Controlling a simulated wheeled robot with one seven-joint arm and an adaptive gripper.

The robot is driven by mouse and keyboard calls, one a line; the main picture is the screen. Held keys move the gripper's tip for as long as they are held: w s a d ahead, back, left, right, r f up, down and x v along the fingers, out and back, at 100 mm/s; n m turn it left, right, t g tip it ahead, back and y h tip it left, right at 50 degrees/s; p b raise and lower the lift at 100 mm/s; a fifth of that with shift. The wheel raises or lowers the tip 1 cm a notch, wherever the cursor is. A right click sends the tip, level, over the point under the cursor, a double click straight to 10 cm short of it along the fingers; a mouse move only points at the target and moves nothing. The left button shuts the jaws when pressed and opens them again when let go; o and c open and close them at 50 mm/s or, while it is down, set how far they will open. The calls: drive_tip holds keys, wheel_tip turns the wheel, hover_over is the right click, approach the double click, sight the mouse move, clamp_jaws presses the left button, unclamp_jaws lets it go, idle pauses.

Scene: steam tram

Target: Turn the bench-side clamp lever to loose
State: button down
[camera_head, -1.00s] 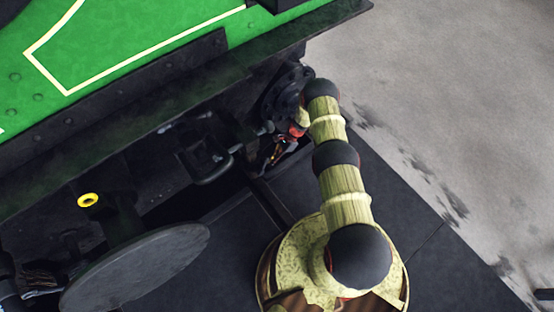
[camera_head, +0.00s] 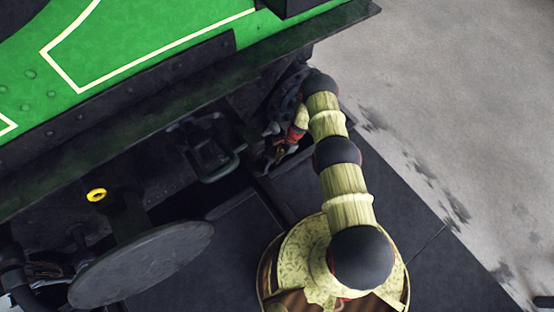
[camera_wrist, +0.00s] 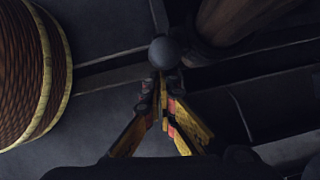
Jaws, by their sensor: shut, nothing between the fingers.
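A dark grey ball knob (camera_wrist: 164,52), which looks like the end of the clamp lever, shows in the wrist view just beyond my fingertips. Its shaft and pivot are mostly hidden, so I cannot tell the lever's setting. My gripper (camera_wrist: 160,82) is shut and empty, with its yellow-and-black fingers meeting just below the ball. Whether they touch it I cannot tell. In the head view my gripper (camera_head: 268,160) is small and dark, low beside the tram's underframe and partly hidden by my arm.
The green tram body (camera_head: 150,45) with its dark lower edge overhangs the work spot. A black bracket (camera_head: 212,160) and a round buffer plate (camera_head: 145,265) stick out to the left. A yellow ring (camera_head: 97,195) sits above the buffer. Open grey floor (camera_head: 450,100) lies to the right.

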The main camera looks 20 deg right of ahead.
drive_tip(key=shift+a+r+h+p, duration=0.15)
drive_tip(key=shift+r+h+p, duration=0.05)
drive_tip(key=shift+h+p, duration=0.1)
drive_tip(key=a+h+p, duration=0.1)
drive_tip(key=r+t+h+p, duration=0.1)
drive_tip(key=p, duration=0.1)
drive_tip(key=shift+s+a+r, duration=0.15)
drive_tip(key=shift+s+a, duration=0.2)
drive_tip(key=shift+a, duration=0.05)
drive_tip(key=shift+s+a+r+b, duration=0.15)
drive_tip(key=shift+s+a, duration=0.15)
drive_tip(key=shift+a, duration=0.6)
drive_tip(key=shift+s+a+r+b, duration=0.15)
drive_tip(key=shift+s+a, duration=0.15)
drive_tip(key=shift+a, duration=0.6)
drive_tip(key=shift+s+a+r+b, duration=0.15)
drive_tip(key=shift+s+a, duration=0.15)
drive_tip(key=shift+a, duration=0.6)
drive_tip(key=shift+s+a, duration=0.1)
drive_tip(key=shift+a, duration=0.05)
drive_tip(key=a+p+v, duration=0.1)
drive_tip(key=p+v, duration=0.3)
drive_tip(key=v, duration=0.7)
drive_tip(key=shift+s+r, duration=0.45)
